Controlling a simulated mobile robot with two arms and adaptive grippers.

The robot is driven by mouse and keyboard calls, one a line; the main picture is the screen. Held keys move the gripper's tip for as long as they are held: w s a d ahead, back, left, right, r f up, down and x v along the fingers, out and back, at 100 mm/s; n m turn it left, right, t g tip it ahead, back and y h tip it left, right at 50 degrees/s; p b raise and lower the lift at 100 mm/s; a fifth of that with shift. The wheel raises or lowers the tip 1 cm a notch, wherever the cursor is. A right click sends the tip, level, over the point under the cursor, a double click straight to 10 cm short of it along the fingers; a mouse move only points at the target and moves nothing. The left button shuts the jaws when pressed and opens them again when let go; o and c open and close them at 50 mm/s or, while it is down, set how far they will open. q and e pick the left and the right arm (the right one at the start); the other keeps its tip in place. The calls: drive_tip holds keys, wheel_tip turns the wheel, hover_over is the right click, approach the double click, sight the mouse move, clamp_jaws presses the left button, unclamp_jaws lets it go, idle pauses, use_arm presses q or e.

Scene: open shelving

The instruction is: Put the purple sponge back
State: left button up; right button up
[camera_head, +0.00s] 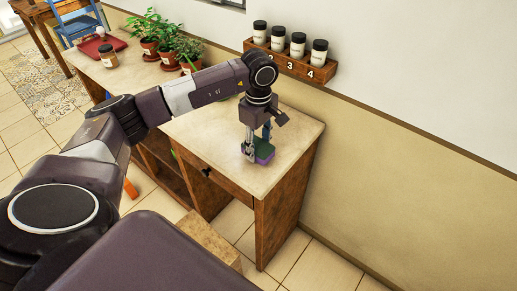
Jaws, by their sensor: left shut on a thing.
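The purple sponge (264,157) has a dark green top and purple sides. It is over the right end of the beige counter top (290,130). My left gripper (257,147) comes down from above with its fingers around the sponge and is shut on it. The fingers hide part of the sponge. I cannot tell whether the sponge touches the counter or is just above it. My right gripper is not in view.
Several potted plants (188,53), a jar (109,57) and a red tray (100,46) stand on the counter's far left. Several white jars with black lids (298,45) sit in a numbered wall rack (290,63). Open shelves lie under the counter. The counter's right corner is clear.

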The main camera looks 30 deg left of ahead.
use_arm(q)
wheel_tip(320, 180, down, 2)
drive_tip(key=shift+f, duration=0.1)
drive_tip(key=shift+f, duration=0.1)
drive_tip(key=o, duration=1.2)
